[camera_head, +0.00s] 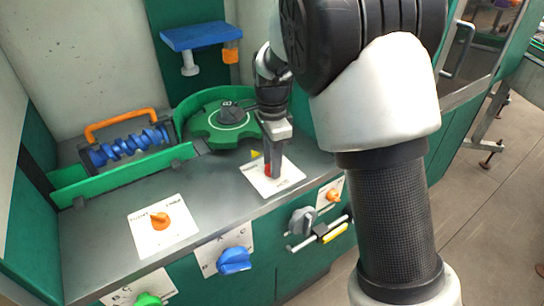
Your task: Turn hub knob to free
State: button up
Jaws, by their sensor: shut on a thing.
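A red knob (267,171) sits on a white label plate (290,178) on the grey bench top, right of centre. My gripper (272,168) points down over this plate, its fingers shut on the red knob and hiding most of it. The print on the plate is too small to read, so I cannot tell the knob's setting. Behind and left of my gripper lies a green star wheel (205,132) with a black hub piece (231,113) at its centre.
An orange knob (160,221) sits on another plate to the left. The front panel carries a blue knob (234,261), a green knob (148,299) and a grey knob (302,221). A blue screw (130,146) lies behind a green rail (125,177). My arm covers the right side.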

jog(key=shift+r+m+p, duration=0.1)
jog(key=shift+m+p, duration=0.3)
jog(key=shift+m, duration=0.5)
jog(key=o, duration=1)
jog(key=shift+o, duration=0.2)
notch_tip(320, 180, up, 12)
jog(key=shift+p, duration=0.4)
